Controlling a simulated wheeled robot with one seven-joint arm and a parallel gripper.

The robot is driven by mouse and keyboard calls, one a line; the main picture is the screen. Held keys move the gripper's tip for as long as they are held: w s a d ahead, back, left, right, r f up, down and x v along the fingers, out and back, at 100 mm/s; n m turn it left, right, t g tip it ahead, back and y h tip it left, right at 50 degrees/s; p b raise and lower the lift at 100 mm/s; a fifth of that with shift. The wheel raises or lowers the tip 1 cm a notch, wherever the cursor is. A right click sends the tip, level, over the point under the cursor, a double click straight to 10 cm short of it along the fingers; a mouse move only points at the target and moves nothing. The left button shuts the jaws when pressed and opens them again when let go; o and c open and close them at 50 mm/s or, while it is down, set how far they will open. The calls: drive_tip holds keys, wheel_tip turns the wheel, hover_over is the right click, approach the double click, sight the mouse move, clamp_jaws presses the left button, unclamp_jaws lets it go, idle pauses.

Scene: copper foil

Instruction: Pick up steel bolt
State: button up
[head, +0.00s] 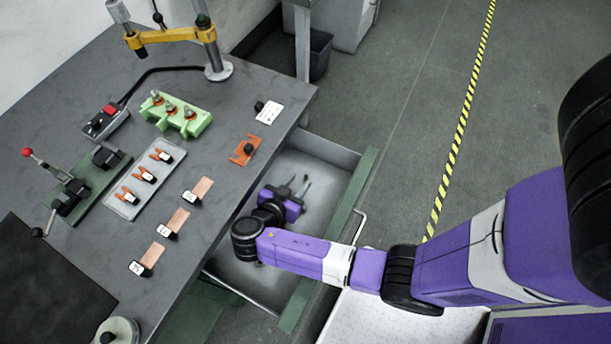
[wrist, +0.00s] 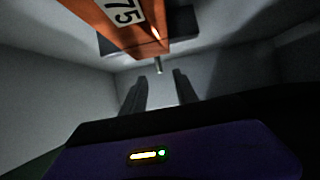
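My gripper (head: 299,184) is inside the open drawer, its two dark fingers apart with nothing between them. In the wrist view the open fingers (wrist: 160,90) point at the drawer's pale inside. A small shiny metal cylinder (wrist: 158,66), which looks like the steel bolt, shows just beyond and between the fingertips, apart from them. Its upper end meets the edge of an orange piece with a white "75" label (wrist: 124,12); I cannot tell whether they touch. I cannot make out the bolt in the head view.
The open drawer (head: 325,150) has raised walls around my gripper. The grey workbench (head: 228,105) is on the left, with an orange plate (head: 245,150), a green block (head: 175,115), a grey tray (head: 122,202) and several copper strips. Open floor lies on the right.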

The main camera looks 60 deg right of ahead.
sight(306, 174)
drive_tip(key=shift+x, duration=1.75)
drive_tip(key=shift+r, duration=0.1)
clamp_jaws()
